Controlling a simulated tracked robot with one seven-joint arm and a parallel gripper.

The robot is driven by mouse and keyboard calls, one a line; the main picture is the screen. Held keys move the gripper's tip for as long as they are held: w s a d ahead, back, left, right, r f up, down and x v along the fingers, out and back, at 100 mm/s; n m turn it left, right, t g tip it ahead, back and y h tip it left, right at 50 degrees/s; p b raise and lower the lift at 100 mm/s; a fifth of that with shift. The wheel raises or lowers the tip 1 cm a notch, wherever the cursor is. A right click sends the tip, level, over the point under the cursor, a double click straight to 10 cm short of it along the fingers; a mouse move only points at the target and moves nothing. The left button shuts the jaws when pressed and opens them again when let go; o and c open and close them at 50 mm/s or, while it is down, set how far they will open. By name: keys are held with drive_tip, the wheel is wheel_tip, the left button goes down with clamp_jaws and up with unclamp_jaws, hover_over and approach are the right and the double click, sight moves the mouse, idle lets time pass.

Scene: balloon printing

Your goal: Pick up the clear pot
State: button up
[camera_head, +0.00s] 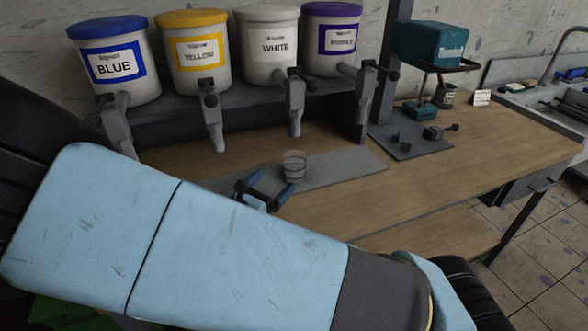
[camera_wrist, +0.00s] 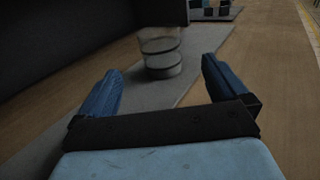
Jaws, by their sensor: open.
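The clear pot (camera_head: 294,166) is a small see-through cup with thin dark rings. It stands upright on a grey mat (camera_head: 345,170) on the wooden bench, below the paint tubs. It also shows in the wrist view (camera_wrist: 160,52), ahead of the jaws and roughly centred between them. My gripper (camera_head: 262,188) has blue fingers, is open and holds nothing. It is close to the pot, on its near left side in the head view. In the wrist view my gripper (camera_wrist: 158,78) has its fingers apart, with the pot beyond the fingertips, apart from both.
Blue (camera_head: 115,65), yellow (camera_head: 196,55), white (camera_head: 268,48) and purple (camera_head: 333,42) tubs with taps stand on a shelf above the bench. A teal machine (camera_head: 432,44) stands at the back right. A dark plate (camera_head: 411,143) with small fixtures lies right of the mat. Bare wood (camera_head: 440,185) is free at right.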

sight(301, 156)
drive_tip(key=x, duration=1.3)
drive_tip(key=shift+d+r, duration=0.1)
drive_tip(key=shift+c, duration=0.5)
drive_tip(key=c, duration=1)
drive_tip(key=shift+r, duration=0.15)
